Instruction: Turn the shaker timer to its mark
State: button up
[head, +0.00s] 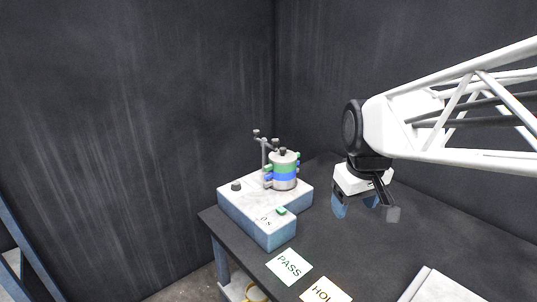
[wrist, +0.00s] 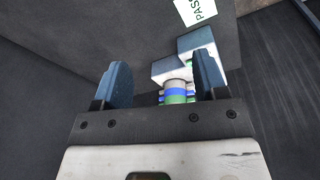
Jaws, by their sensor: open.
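The shaker (head: 250,215) is a pale box with blue-grey sides on the dark table. A dark round knob (head: 236,186), which looks like the timer, sits on its top at the left rear. Markings reading about "0 s" (head: 266,219) are on the front; the mark itself is too small to make out. My gripper (head: 366,207) is open and empty, above the table to the right of the shaker and apart from it. In the wrist view the shaker (wrist: 168,70) shows beyond the open fingers; the knob cannot be seen there.
A banded green, blue and grey sieve stack (head: 284,172) stands on the shaker beside a clamp post (head: 263,155). A green button (head: 281,211) is near its front. PASS (head: 289,267) and HOLD (head: 325,291) cards and a pale tray (head: 440,288) lie nearer. Dark walls stand behind.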

jog(key=w+a+n, duration=0.3)
jog(key=w+a, duration=0.2)
jog(key=w, duration=0.4)
jog(key=n+g, duration=0.2)
jog(key=n, duration=0.8)
send_over(236, 182)
jog(key=f, duration=1.1)
jog(key=shift+s+d+f, duration=0.15)
jog(key=shift+d+f, duration=0.1)
jog(key=shift+f, duration=0.1)
jog(key=shift+a+f, duration=0.15)
jog(key=shift+a, duration=0.15)
jog(key=shift+f, duration=0.15)
jog(key=shift+f, duration=3.75)
jog(key=c, duration=0.9)
